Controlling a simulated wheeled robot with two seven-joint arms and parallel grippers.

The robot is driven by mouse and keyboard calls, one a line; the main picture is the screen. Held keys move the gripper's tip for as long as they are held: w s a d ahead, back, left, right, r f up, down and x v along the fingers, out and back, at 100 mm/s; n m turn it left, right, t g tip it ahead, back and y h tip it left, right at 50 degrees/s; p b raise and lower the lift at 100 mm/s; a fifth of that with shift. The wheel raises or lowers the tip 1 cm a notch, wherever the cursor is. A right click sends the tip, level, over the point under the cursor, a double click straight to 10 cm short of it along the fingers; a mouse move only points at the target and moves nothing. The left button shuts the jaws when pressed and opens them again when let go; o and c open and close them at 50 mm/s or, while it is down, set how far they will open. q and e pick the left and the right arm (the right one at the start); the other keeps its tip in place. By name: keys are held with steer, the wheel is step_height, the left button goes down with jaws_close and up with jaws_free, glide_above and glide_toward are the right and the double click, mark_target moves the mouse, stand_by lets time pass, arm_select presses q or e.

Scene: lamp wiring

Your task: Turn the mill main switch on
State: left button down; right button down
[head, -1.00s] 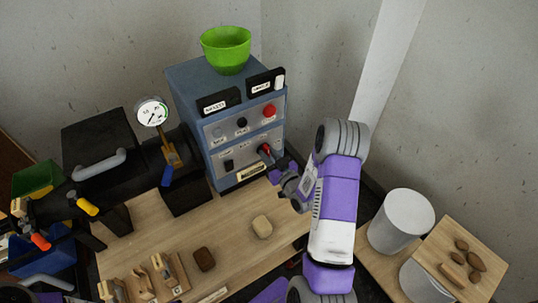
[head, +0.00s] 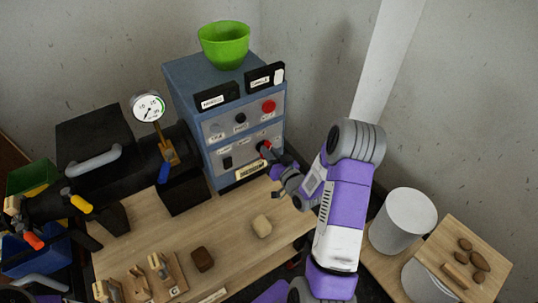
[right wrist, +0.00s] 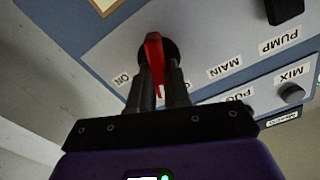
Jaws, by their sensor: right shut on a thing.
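The mill main switch is a red handle on a black round base, on the lower panel of the blue control cabinet (head: 175,110). The red handle (right wrist: 153,62) stands between my right gripper's fingers (right wrist: 160,88) in the right wrist view, with an ON label (right wrist: 124,80) to its left and a MAIN label (right wrist: 224,69) to its right. In the head view my right gripper (head: 270,156) reaches the cabinet front and is shut on the handle; it covers part of the switch. My left gripper is not in view.
A red button (head: 268,106) and black knob (head: 240,118) sit on the upper panel. A black rocker (head: 227,162) is left of the switch. A green bowl (head: 224,45) stands on top. A gauge (head: 148,106) and dark machine (head: 95,150) are at left. Bench space below is partly clear.

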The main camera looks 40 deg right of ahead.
steer(key=shift+w+d+f+m+b, duration=0.1)
steer(key=shift+m+b, duration=0.1)
steer(key=shift+m, duration=2.05)
steer(key=shift+s+d+r+m+b, duration=0.1)
steer(key=shift+m+b, duration=0.05)
steer(key=shift+m, duration=2.05)
steer(key=shift+w+d+f+m+b, duration=0.1)
steer(key=shift+m+b, duration=0.1)
steer(key=shift+m, duration=2.05)
steer(key=c, duration=1.2)
jaws_free()
steer(key=shift+a, duration=0.1)
steer(key=shift+o, duration=0.6)
steer(key=shift+w+f, duration=0.1)
steer(key=shift+f, duration=0.05)
steer(key=s+p, duration=0.1)
steer(key=s, duration=0.6)
steer(key=shift+s+a, duration=0.3)
steer(key=shift+a, duration=0.1)
